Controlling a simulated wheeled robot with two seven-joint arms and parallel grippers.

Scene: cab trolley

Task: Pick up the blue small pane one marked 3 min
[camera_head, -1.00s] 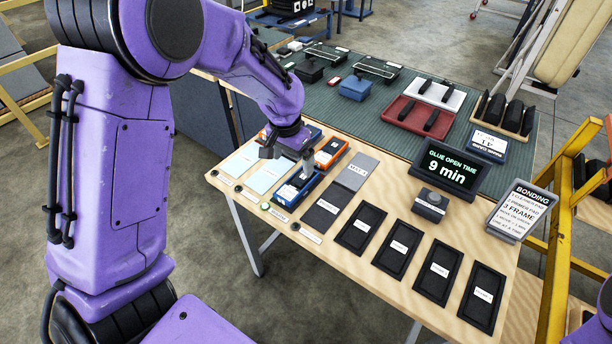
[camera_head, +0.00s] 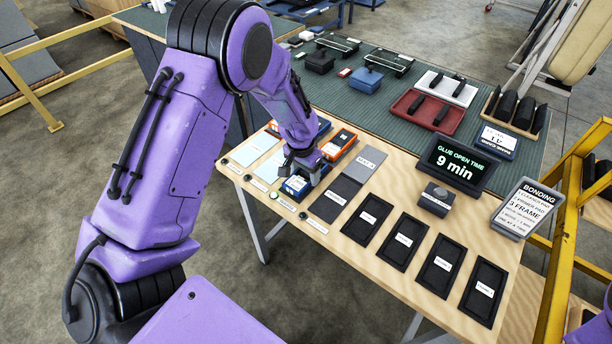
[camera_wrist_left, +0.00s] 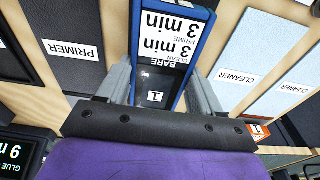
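The blue small pane marked 3 min (camera_head: 293,188) lies on the near-left part of the wooden bench, partly hidden by my left gripper. In the left wrist view the pane (camera_wrist_left: 172,45) has a blue rim, a white label reading 3 min and BARE, and a dark end marked 1. My left gripper (camera_head: 303,172) is low over it. Its two fingers (camera_wrist_left: 162,98) are apart, one on each side of the pane, with a gap showing on the right; contact on the left is unclear. My right gripper is out of view.
An orange pane (camera_head: 340,142) lies just behind. Pale cleaner pads (camera_head: 257,148) lie left; dark primer pads (camera_head: 335,198) and black trays (camera_head: 405,239) lie right. A glue timer screen (camera_head: 457,165) reads 9 min. A yellow frame (camera_head: 562,260) stands at the right.

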